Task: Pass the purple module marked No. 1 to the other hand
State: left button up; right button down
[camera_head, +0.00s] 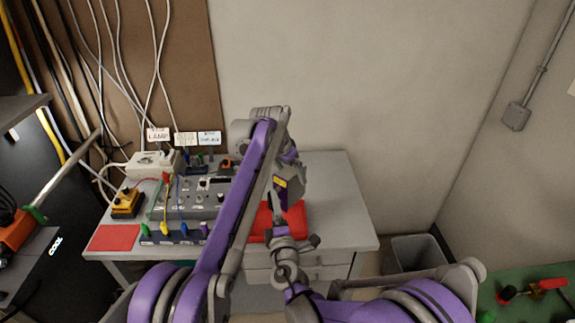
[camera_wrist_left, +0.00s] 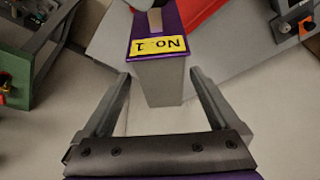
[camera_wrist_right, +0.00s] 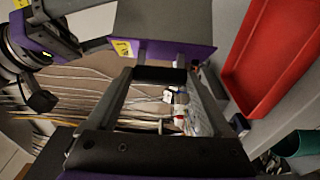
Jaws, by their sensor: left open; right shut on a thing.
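The purple module marked No. 1 (camera_head: 292,184) is in the air above the table, with a grey body and a purple face bearing a yellow label. My left gripper (camera_head: 290,162) is at the module's upper side. In the left wrist view, the open left fingers (camera_wrist_left: 160,76) stand on either side of the module's grey body (camera_wrist_left: 160,88), with gaps visible. The label (camera_wrist_left: 160,47) appears upside down there.
A red tray (camera_wrist_right: 250,90) lies on the grey table (camera_head: 340,200) below the grippers. A control panel with knobs and coloured plugs (camera_head: 185,208) and a red mat (camera_head: 115,238) are to the left. The table's right part is bare. A grey bin (camera_head: 420,250) stands beyond it.

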pick_arm(q)
jog(key=shift+f, duration=0.15)
jog(key=shift+d, duration=0.1)
grip_shut()
pick_arm(e)
grip_release()
